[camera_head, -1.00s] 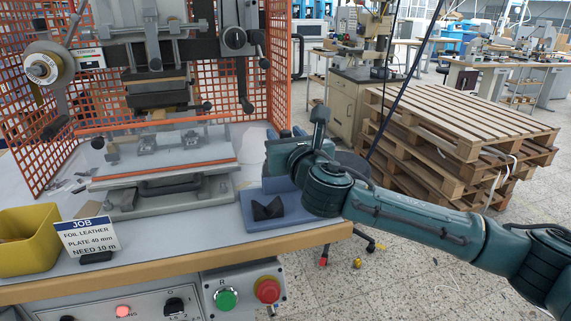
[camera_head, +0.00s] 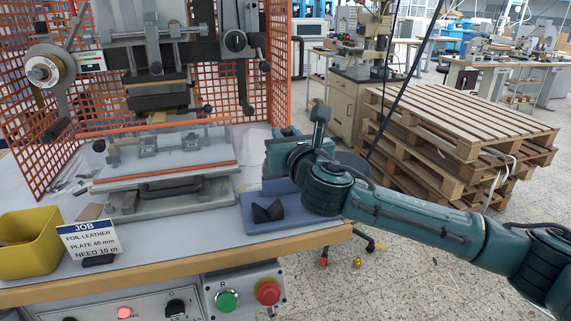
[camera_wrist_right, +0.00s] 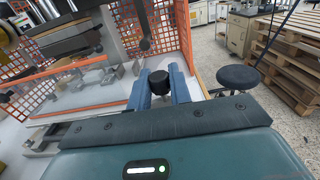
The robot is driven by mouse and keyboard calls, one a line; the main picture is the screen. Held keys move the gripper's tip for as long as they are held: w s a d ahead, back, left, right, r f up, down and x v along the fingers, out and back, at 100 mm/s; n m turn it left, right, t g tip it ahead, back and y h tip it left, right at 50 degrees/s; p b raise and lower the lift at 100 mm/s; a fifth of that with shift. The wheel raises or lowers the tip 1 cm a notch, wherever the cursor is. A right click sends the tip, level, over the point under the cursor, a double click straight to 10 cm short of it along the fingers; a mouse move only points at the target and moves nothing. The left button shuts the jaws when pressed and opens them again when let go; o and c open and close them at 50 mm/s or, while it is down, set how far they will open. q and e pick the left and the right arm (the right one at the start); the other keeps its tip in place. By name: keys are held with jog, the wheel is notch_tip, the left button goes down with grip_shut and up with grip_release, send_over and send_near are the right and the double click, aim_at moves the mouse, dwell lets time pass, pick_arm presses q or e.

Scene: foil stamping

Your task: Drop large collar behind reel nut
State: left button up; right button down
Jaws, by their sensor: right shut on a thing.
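The foil reel (camera_head: 50,72) is on the press's upper left, with a pale round nut-like hub (camera_head: 40,70) at its front. My right gripper (camera_head: 284,132) is at the right side of the press, well to the right of the reel. In the right wrist view its two blue fingers (camera_wrist_right: 160,84) are shut on a short dark round piece (camera_wrist_right: 159,77), which looks like the collar. Its hole and size are not clear. My left gripper is not in view.
A blue tray (camera_head: 290,220) with a black V-shaped holder (camera_head: 268,211), a yellow bin (camera_head: 28,240) and a job sign (camera_head: 90,240) are on the bench. Pallets (camera_head: 460,125) stand right.

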jog(key=shift+r+p, duration=0.5)
jog(key=shift+r, duration=0.2)
jog(key=shift+r+p, duration=0.5)
jog(key=shift+p, duration=0.05)
jog(key=shift+r+p, duration=2.2)
jog(key=shift+p, duration=0.05)
jog(key=shift+r+p, duration=0.8)
jog(key=shift+p, duration=0.05)
jog(key=shift+r+p, duration=0.5)
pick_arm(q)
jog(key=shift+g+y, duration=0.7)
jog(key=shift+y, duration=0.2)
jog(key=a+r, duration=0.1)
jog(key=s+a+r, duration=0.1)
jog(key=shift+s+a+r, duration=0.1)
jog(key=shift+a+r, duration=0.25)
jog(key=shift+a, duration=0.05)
pick_arm(e)
jog(key=shift+r, duration=0.15)
